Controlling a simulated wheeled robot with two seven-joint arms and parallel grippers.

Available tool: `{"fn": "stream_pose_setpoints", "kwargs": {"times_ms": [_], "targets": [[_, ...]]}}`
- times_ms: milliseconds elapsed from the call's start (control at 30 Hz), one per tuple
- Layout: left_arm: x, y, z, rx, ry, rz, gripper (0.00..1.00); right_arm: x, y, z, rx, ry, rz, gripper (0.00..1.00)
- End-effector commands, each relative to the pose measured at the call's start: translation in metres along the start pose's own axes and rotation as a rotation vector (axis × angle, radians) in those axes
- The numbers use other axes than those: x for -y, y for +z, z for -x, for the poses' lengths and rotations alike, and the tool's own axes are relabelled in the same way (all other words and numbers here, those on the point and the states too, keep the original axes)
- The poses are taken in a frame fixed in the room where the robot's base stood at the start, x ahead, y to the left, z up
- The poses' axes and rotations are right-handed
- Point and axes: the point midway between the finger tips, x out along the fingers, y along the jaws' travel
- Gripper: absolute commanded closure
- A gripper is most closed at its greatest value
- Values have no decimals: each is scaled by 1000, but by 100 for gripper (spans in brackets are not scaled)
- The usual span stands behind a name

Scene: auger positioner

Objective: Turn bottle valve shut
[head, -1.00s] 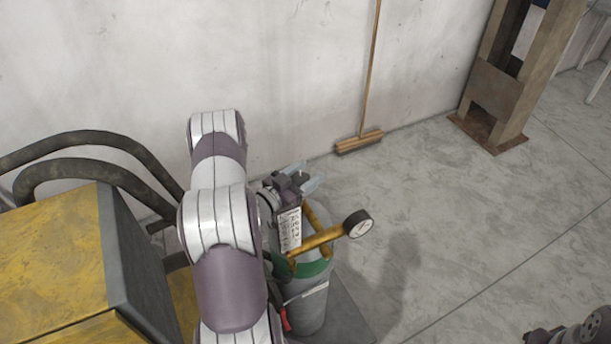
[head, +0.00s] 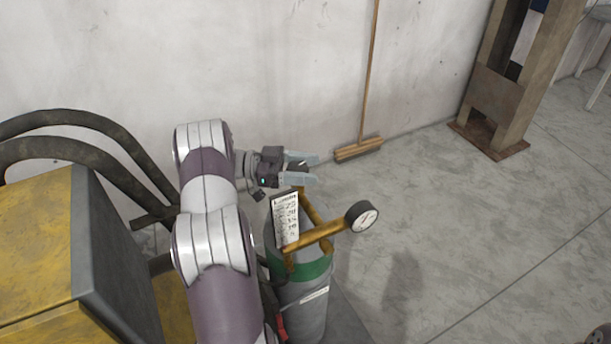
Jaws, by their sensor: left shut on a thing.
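The gas bottle (head: 312,308) is a grey cylinder with a green shoulder, standing upright beside the yellow machine. Brass-coloured pipework tops it, with a round gauge (head: 362,217) to the right and a white scale plate (head: 285,220) to the left. My left gripper (head: 303,168) is above the bottle top, behind the scale plate, with its pale fingers pointing right. It is shut on a small dark part, which I take to be the bottle valve (head: 298,165); the fingers mostly hide it. My right gripper cannot be made out.
A yellow and grey machine (head: 40,245) with thick dark hoses (head: 90,122) stands at the left. A broom (head: 358,148) leans on the wall behind. A rusty steel post (head: 497,95) stands at the back right.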

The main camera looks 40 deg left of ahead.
Motion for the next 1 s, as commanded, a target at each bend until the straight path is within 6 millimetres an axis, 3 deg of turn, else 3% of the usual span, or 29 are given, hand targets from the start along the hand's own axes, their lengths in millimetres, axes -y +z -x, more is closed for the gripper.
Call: {"fn": "stream_pose_setpoints", "kwargs": {"times_ms": [33, 333, 1000], "targets": [[0, 6, 0, 1, 35, 0, 71, 0, 1, -9, 0, 0, 0, 57], [-4, 4, 0, 1, 209, 2, 71, 0, 3, -25, 0, 0, 0, 57], [-6, 1, 1, -2, 289, 4, 71, 0, 4, -30, 0, 0, 0, 57]]}}
